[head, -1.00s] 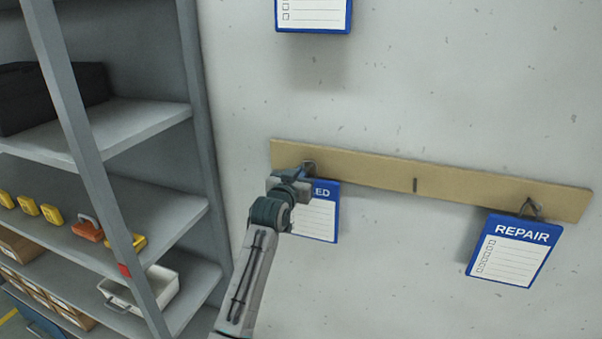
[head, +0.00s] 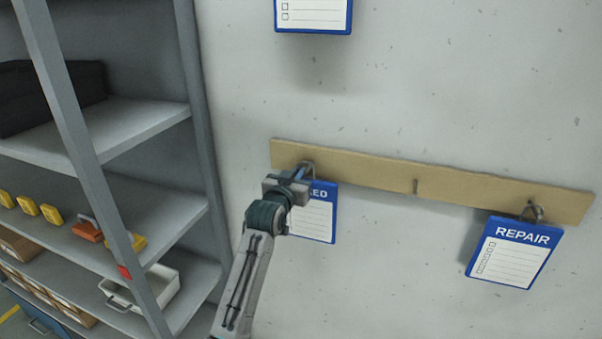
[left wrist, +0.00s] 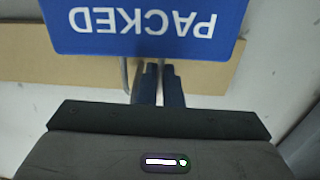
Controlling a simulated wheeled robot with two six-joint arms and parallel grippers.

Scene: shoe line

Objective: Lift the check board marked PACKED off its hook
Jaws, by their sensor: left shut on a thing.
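The PACKED check board (head: 318,217) has a blue header and a white checklist. It hangs at the left end of a tan wooden rail (head: 375,175) on the wall, by the hook there. My left gripper (head: 303,174) is in front of its top edge and hides its upper left part. In the left wrist view the PACKED board (left wrist: 150,25) appears upside down, and the gripper's fingers (left wrist: 158,85) are close together at its top edge, shut on its wire hanger. Whether the hanger is clear of the hook cannot be told. My right gripper is not in view.
A REPAIR board (head: 515,252) hangs at the rail's right end. Another blue-edged board (head: 313,14) is on the wall above. A grey shelf (head: 150,120) with bins and yellow items stands close on the left. The wall between the boards is free.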

